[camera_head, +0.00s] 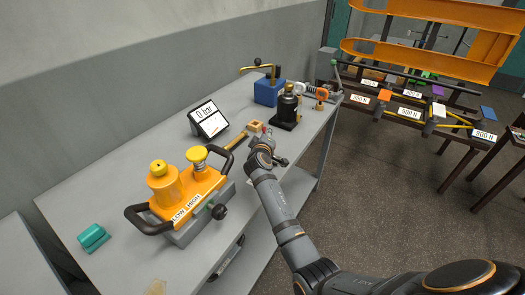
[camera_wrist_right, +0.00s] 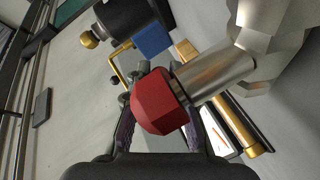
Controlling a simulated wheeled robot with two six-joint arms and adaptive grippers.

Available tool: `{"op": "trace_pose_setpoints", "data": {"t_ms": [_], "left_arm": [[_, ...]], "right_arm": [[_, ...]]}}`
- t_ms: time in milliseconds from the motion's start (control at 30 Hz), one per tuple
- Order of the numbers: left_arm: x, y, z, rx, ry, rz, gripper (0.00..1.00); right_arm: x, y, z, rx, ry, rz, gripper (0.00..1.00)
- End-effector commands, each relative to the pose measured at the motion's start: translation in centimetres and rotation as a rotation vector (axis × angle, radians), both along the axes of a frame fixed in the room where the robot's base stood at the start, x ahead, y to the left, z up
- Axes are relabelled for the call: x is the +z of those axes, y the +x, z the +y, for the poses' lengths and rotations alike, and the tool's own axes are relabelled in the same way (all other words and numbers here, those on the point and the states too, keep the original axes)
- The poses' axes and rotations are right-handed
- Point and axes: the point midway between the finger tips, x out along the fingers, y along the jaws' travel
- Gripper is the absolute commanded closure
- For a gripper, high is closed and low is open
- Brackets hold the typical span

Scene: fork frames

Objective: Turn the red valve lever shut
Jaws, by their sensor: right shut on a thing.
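The red valve lever shows in the right wrist view as a faceted red end (camera_wrist_right: 160,105) on a bright metal shaft (camera_wrist_right: 215,75). My right gripper (camera_wrist_right: 158,125) is shut on this red end, with one finger on each side of it. In the head view my right gripper (camera_head: 263,143) is over the bench's right edge, beside the small wooden block, and mostly hides the lever there. My left gripper is not in view.
The grey bench (camera_head: 110,185) holds an orange unit (camera_head: 185,185) with black handles, a display reading 0 bar (camera_head: 208,120), a black bottle-shaped unit (camera_head: 287,107), a blue box (camera_head: 268,91) and a teal block (camera_head: 93,237). A rack (camera_head: 420,105) stands at the right.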

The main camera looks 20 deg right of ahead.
Motion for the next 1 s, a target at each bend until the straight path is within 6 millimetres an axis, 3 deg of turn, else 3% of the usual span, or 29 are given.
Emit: {"op": "trace_pose_setpoints", "data": {"t_ms": [33,300,833,867,1000], "left_arm": [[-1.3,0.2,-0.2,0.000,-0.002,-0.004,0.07],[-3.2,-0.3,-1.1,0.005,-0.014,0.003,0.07],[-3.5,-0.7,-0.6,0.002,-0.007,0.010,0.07],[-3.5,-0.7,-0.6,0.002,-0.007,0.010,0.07],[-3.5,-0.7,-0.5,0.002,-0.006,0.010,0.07]], "right_arm": [[-0.7,0.1,-0.1,-0.021,0.002,-0.002,1.00],[-0.3,0.0,-0.8,-0.109,0.001,-0.001,1.00],[0.0,-0.1,-1.1,-0.131,-0.002,0.000,1.00],[0.0,-0.1,-1.1,-0.132,-0.003,-0.001,0.78],[0.0,-0.1,-1.0,-0.131,-0.002,0.000,0.59]]}}
